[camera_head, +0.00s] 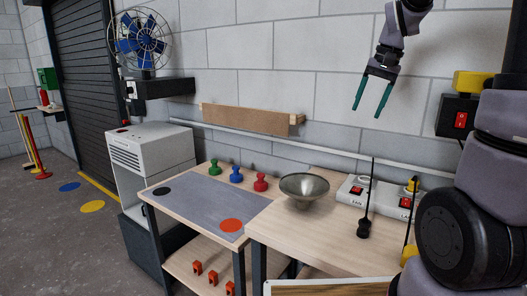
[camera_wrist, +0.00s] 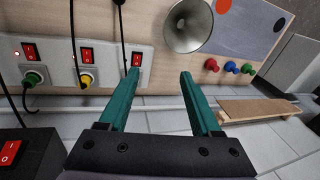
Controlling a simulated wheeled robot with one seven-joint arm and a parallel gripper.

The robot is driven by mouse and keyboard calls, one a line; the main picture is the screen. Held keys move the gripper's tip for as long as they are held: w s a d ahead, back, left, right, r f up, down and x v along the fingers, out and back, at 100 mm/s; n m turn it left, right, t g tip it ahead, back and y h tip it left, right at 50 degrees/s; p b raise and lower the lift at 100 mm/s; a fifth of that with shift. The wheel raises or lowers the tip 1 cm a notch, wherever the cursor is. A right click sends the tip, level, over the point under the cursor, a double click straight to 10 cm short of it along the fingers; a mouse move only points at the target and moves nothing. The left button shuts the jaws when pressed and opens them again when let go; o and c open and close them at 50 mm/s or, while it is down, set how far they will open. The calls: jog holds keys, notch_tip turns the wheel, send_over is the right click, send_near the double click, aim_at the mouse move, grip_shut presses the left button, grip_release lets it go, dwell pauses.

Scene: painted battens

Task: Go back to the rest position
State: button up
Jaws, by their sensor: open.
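My gripper (camera_head: 373,95) hangs at the upper right in the head view, in front of the block wall and above the workbench. Its two teal fingers are spread apart with nothing between them. In the wrist view my gripper (camera_wrist: 160,88) points over the bench, with a metal bowl (camera_wrist: 188,25) beyond the fingertips. The bowl also shows in the head view (camera_head: 304,187), on the bench below and to the left of the gripper. The fingers touch nothing that I can see.
Green (camera_head: 214,169), blue (camera_head: 236,174) and red (camera_head: 260,182) pegs stand behind a grey mat (camera_head: 205,207). White switch boxes (camera_head: 355,190) with cords sit at the bench's right. A wooden shelf (camera_head: 247,119) is on the wall; a blue fan (camera_head: 141,42) stands left. Air around the gripper is clear.

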jog(key=s+a+r+t, duration=0.2)
jog(key=s, duration=0.7)
jog(key=s+a+r+n+t, duration=0.1)
jog(key=s+a+r+t, duration=0.1)
jog(key=s, duration=0.7)
jog(key=shift+a+r+t, duration=0.2)
jog(key=shift+r+t, duration=0.05)
jog(key=shift+t, duration=0.25)
